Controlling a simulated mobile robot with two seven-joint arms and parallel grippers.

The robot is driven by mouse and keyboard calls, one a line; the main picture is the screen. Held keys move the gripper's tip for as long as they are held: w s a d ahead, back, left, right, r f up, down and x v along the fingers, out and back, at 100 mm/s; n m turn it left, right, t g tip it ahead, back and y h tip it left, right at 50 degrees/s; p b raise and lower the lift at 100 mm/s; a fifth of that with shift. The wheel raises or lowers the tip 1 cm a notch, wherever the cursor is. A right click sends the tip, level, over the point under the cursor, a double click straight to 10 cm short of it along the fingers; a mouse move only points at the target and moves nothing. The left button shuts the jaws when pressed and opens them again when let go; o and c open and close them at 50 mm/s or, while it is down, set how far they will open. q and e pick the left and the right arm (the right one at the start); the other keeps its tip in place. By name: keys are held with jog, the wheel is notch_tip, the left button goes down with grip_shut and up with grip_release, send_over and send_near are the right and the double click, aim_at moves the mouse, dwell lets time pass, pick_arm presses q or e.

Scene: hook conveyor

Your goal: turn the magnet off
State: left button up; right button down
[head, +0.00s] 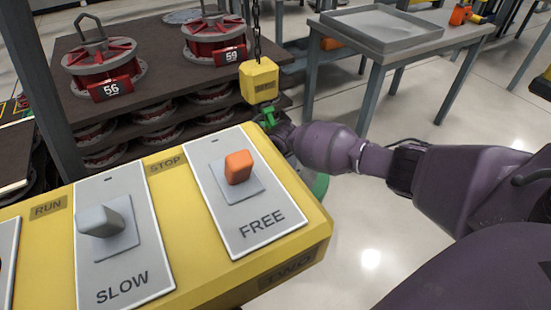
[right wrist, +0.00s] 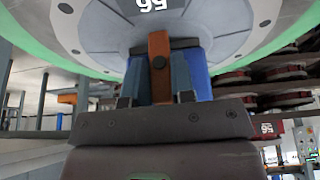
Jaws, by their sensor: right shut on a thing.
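My right gripper (right wrist: 159,78) shows in the right wrist view, shut on an upright orange lever (right wrist: 159,48) with a dark round pin. The lever stands in front of a blue block (right wrist: 197,72), under a large grey disc (right wrist: 92,32) with a green rim (right wrist: 45,60) and an upside-down number. This looks like the magnet. In the head view a yellow block (head: 259,82) hangs on a chain, with a green piece (head: 266,113) under it. A bit of green rim (head: 320,184) shows below my right wrist, which hides the lever and the fingers. My left gripper is not in view.
A yellow control panel (head: 318,228) fills the front left, with a grey knob (head: 100,221) on SLOW and an orange knob (head: 238,167) on FREE. Red numbered units (head: 103,65) stand on stacked dark boards behind it. A grey table (head: 382,30) stands at the back right.

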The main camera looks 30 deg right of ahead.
jog(key=shift+f, duration=0.1)
jog(key=c, duration=1)
grip_release()
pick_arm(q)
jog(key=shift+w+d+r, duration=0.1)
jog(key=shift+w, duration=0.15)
pick_arm(e)
jog(key=shift+o, duration=0.2)
jog(key=shift+r, duration=0.35)
pick_arm(q)
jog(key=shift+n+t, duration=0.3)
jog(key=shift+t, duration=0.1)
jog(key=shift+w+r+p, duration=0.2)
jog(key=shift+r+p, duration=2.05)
jog(key=shift+p, duration=0.65)
pick_arm(e)
jog(key=s+a+r, duration=0.1)
jog(key=s+r, duration=0.1)
jog(key=s, duration=1.1)
jog(key=shift+a, duration=0.1)
